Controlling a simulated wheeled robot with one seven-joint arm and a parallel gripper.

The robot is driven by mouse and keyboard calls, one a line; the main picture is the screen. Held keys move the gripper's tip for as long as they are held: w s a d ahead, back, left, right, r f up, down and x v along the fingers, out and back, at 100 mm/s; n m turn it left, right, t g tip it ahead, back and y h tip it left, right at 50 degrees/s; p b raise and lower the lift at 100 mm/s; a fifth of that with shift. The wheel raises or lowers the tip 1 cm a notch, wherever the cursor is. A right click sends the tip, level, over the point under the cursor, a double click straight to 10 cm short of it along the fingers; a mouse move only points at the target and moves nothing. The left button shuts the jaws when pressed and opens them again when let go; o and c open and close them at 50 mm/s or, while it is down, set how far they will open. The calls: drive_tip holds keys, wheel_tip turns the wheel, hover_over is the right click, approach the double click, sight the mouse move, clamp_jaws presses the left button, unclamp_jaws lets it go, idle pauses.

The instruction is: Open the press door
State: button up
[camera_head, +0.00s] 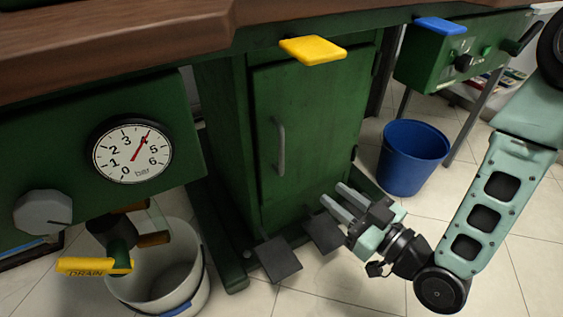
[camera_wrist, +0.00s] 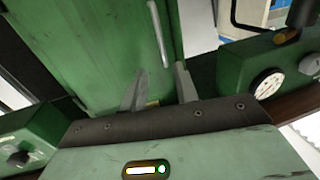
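The green press door (camera_head: 313,130) is closed on the front of the cabinet under the press. Its grey vertical bar handle (camera_head: 280,145) is on the door's left side. My gripper (camera_head: 333,194) is open and empty, in front of the door's lower right part, to the right of and below the handle in the head view. In the wrist view, the door (camera_wrist: 85,45) fills the upper left. The handle (camera_wrist: 159,35) stands beyond my open fingertips (camera_wrist: 160,69), roughly in line with the gap between them and apart from them.
Two dark foot pedals (camera_head: 277,258) stick out low in front of the cabinet. A pressure gauge (camera_head: 133,151), a yellow drain lever (camera_head: 95,265) and a white bucket (camera_head: 165,278) are at left. A blue bucket (camera_head: 411,157) stands right. The tiled floor at lower right is clear.

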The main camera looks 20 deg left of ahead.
sight(283, 155)
drive_tip(key=b+x, duration=0.5)
drive_tip(key=x, duration=1)
drive_tip(key=shift+a+f, duration=0.1)
drive_tip(key=shift+a, duration=0.05)
drive_tip(key=shift+x, duration=0.9)
clamp_jaws()
